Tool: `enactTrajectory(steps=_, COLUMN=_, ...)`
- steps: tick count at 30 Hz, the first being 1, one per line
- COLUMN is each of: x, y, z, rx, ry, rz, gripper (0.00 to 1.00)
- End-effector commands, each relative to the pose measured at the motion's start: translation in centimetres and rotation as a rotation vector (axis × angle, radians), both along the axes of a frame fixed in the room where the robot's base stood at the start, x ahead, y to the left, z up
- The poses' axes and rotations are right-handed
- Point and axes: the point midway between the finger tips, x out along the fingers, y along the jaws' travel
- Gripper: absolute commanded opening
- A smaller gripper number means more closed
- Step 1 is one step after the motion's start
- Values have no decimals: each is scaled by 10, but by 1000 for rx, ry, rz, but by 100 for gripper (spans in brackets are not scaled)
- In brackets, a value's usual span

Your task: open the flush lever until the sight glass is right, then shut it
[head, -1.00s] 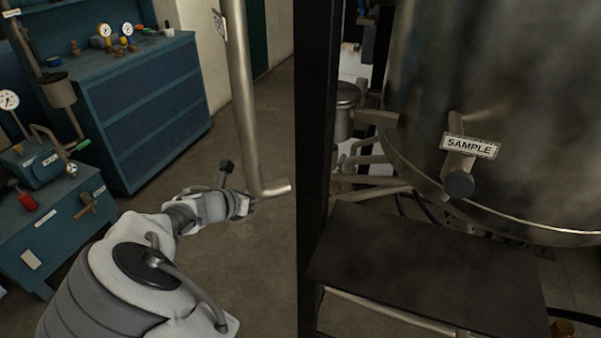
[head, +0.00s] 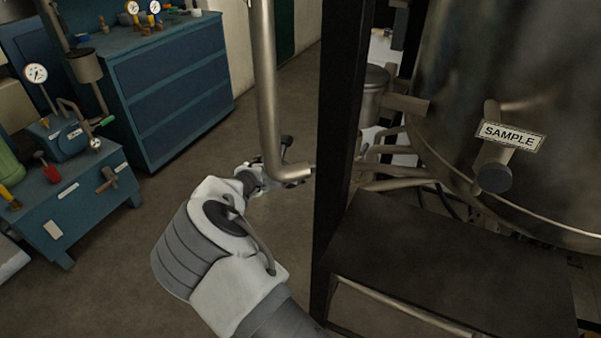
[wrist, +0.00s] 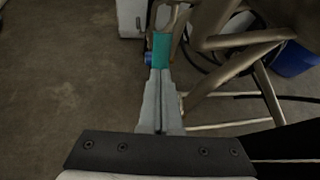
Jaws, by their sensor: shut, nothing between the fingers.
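In the wrist view my gripper (wrist: 159,76) is shut, its two fingers side by side with nothing between them. A teal sleeve or handle (wrist: 162,50) shows just beyond the fingertips; it may be the flush lever's grip, and I cannot tell whether the fingers touch it. A small blue part (wrist: 148,59) is beside it. In the head view my arm reaches toward the bent metal pipe (head: 268,105), and the fingertips cannot be made out there. I cannot identify the sight glass in either view.
A dark post (head: 340,150) and a dark shelf (head: 450,260) stand right of the arm. Behind them is a large metal vessel with a SAMPLE label (head: 512,137). Blue cabinets (head: 175,85) are at left. Pipes (wrist: 235,75) crowd the wrist view's right; open floor (wrist: 60,80) lies left.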

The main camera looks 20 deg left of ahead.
Motion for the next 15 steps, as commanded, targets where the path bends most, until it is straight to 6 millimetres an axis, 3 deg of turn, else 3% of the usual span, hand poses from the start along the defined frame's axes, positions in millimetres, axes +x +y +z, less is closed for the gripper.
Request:
enactTrajectory(steps=6, x=14, y=-4, z=-8, rx=0, ry=0, rz=0, gripper=0)
enactTrajectory(steps=15, x=15, y=-5, z=-9, rx=0, ry=0, rz=0, gripper=0)
